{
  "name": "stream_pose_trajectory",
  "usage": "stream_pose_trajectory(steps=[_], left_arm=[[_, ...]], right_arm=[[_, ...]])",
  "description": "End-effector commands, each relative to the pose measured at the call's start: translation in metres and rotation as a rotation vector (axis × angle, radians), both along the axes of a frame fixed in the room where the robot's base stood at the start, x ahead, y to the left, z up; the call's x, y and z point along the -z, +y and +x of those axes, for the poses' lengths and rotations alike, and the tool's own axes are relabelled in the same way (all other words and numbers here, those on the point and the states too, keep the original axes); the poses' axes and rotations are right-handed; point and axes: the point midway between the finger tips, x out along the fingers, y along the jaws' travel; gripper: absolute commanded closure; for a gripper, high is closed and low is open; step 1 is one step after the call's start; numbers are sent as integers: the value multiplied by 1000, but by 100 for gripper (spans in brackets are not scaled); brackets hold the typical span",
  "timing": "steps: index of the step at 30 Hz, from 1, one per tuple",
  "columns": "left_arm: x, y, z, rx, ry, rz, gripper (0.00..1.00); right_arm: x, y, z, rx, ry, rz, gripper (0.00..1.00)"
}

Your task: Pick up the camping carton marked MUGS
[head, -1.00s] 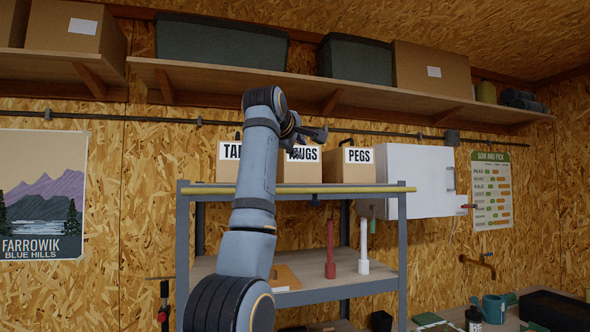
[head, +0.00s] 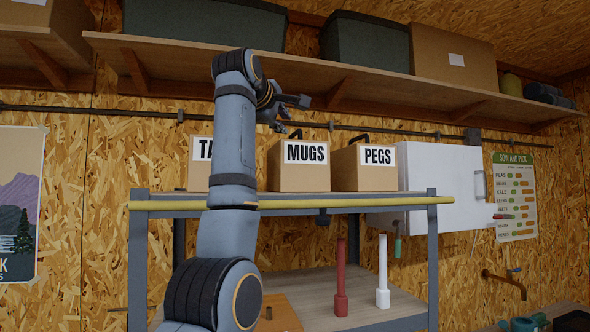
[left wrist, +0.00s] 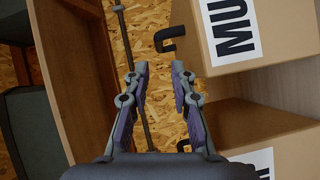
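The carton marked MUGS (head: 299,176) stands on the top of the shelf rack, between the carton marked TA… (head: 199,170) and the carton marked PEGS (head: 364,167). It has a dark handle on top. My left gripper (head: 293,107) is above the MUGS carton's handle, apart from it. In the left wrist view the MUGS carton (left wrist: 190,48) is at the upper right with its black handle (left wrist: 170,39) standing out. My left gripper's two fingers (left wrist: 159,72) are apart with nothing between them. My right gripper is not seen.
A long wall shelf (head: 310,95) with bins and cartons runs above the gripper, leaving limited height. A yellow bar (head: 400,201) edges the rack's front. A white cabinet (head: 440,185) hangs at the right. Red and white upright items stand on the lower shelf.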

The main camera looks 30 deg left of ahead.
Motion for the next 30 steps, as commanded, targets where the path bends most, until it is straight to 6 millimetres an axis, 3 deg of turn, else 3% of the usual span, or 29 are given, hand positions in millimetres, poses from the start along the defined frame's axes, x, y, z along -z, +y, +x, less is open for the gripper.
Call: stream_pose_trajectory(steps=[6, 13, 21, 30], left_arm=[[0, 11, 37, -1, 5, -1, 76], [4, 13, 47, 0, 2, -1, 76], [2, 19, 88, -1, 6, -1, 76], [9, 21, 97, 0, 2, -1, 76]], right_arm=[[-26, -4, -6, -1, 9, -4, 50], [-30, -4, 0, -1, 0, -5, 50], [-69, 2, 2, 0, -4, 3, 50], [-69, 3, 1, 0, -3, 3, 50]])
